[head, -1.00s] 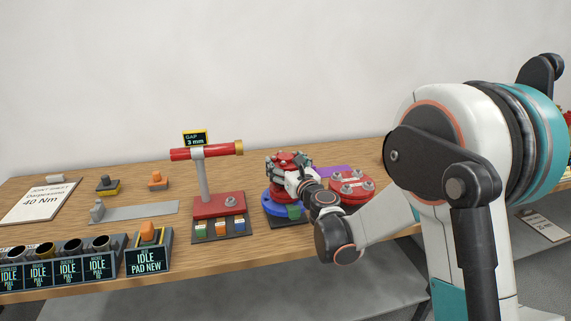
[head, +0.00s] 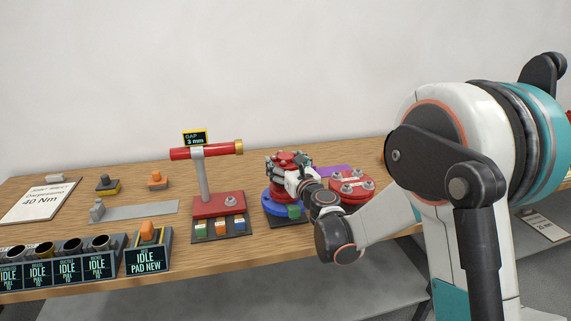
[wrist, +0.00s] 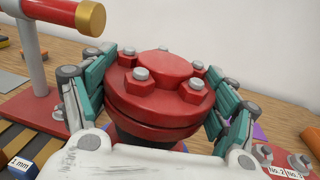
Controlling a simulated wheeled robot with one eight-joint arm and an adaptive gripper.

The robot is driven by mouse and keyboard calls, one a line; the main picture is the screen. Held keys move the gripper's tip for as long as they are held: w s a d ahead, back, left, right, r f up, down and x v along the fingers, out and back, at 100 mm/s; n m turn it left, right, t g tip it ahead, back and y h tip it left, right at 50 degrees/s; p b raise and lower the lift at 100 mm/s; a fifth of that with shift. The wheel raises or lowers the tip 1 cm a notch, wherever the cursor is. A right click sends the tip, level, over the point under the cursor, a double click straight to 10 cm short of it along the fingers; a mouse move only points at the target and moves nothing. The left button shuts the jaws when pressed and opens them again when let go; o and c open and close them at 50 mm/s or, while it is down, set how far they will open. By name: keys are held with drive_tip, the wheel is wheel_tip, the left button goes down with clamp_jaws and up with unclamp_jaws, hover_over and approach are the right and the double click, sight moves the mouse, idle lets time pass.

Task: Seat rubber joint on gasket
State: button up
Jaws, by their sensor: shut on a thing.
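My gripper (wrist: 160,72) is shut on a round red flanged part (wrist: 158,95) with several grey bolts on top. Its teal fingers press on opposite sides of the rim. A dark body shows below the flange, which may be the rubber joint. In the head view the gripper (head: 289,170) holds the red part (head: 287,157) over a blue round flange (head: 281,206). The fingers and wrist hide much of the part there. Whether its underside touches the blue flange cannot be told. I cannot make out a gasket between them.
Another red bolted flange (head: 352,192) stands close to the right, by a purple piece (head: 336,170). A red gauge stand (head: 197,170) reading 3 mm stands to the left. Cylindrical holders (head: 72,248) line the front-left edge. The grey strip (head: 140,212) is bare.

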drive_tip(key=shift+f+b, duration=0.75)
drive_tip(key=shift+f, duration=0.25)
drive_tip(key=o, duration=2.1)
drive_tip(key=shift+s, duration=0.15)
drive_tip(key=shift+b+v, duration=0.5)
drive_tip(key=shift+v, duration=3.4)
drive_tip(key=shift+r, duration=0.1)
